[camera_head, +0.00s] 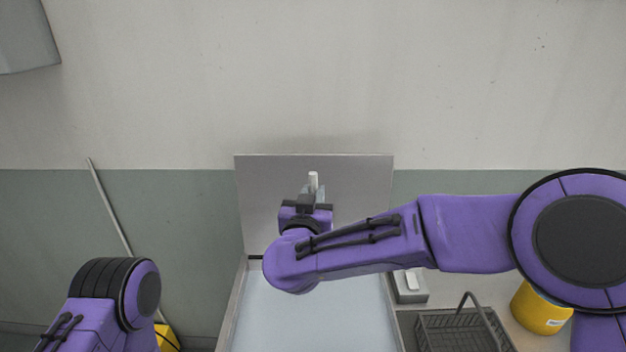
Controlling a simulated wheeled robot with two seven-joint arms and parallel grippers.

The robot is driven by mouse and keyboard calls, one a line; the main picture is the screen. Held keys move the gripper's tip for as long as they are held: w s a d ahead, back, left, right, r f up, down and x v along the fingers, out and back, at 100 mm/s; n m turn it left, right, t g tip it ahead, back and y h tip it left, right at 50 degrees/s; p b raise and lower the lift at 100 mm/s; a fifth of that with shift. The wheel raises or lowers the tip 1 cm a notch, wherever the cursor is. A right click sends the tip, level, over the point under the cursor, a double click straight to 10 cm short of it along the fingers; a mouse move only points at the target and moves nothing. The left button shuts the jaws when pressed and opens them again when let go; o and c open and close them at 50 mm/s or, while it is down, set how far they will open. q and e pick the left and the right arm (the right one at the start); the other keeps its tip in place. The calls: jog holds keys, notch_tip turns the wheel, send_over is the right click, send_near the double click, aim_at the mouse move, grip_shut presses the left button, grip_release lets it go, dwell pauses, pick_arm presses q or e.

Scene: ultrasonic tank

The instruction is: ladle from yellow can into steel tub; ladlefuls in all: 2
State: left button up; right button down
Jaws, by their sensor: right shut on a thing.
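The steel tub (237,305) stands in front of me, its tall back plate (265,180) against the wall and its basin pale blue inside. The yellow can (541,309) stands on the right, partly behind my right arm. My right gripper (316,192) is over the far part of the tub, in front of the back plate. It is shut on a pale upright handle (313,180), which looks like the ladle's. The ladle's bowl is hidden, so I cannot tell what it holds. Only part of my left arm shows at lower left; its gripper is out of view.
A dark wire basket (462,333) with a raised handle stands right of the tub. A small grey box (411,294) sits behind it. A pole (108,208) leans on the wall at left, near a yellow object (168,338).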

jog(key=shift+s+f, duration=0.15)
jog(key=shift+f, duration=0.2)
jog(key=s+d+f+m+b, duration=0.3)
jog(key=d+f+m+b, duration=0.55)
jog(key=d, duration=0.35)
pick_arm(q)
notch_tip(320, 180, down, 25)
jog(key=s+b, duration=0.1)
jog(key=b, duration=1.5)
jog(key=shift+r, duration=0.15)
pick_arm(e)
jog(key=d+f+m, duration=0.2)
jog(key=f+m, duration=0.3)
jog(key=f, duration=0.2)
jog(key=d+f+m, duration=0.2)
jog(key=f+m, duration=0.4)
jog(key=shift+s+d+f, duration=0.25)
jog(key=shift+d+f, duration=0.05)
jog(key=shift+f, duration=0.1)
jog(key=shift+m, duration=0.25)
